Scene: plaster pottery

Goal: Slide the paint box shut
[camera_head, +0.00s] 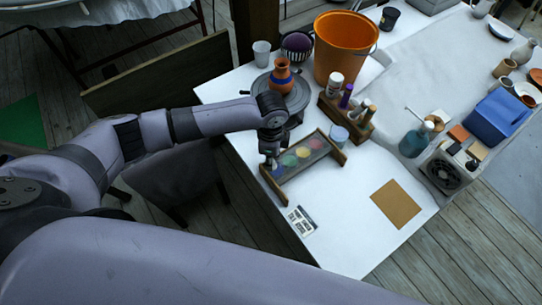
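The paint box (318,158) lies on the white table, a shallow wooden box with round paint wells in blue, green, yellow and pink showing. Its wooden side pieces stick out at its left and right ends; the left one (276,190) reaches toward the front edge of the table. My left gripper (270,163) is at the left end of the box, pointing down at or just above it. It is small and dark here, so I cannot tell whether its fingers are open, shut or touching the box. My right gripper is not in view.
A wooden bottle rack (345,121) and a jar (338,136) stand close behind the box. An orange vase (282,72) on a turntable and an orange bucket (345,48) are farther back. A brown sheet (396,203) lies to the right. The table's front is mostly clear.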

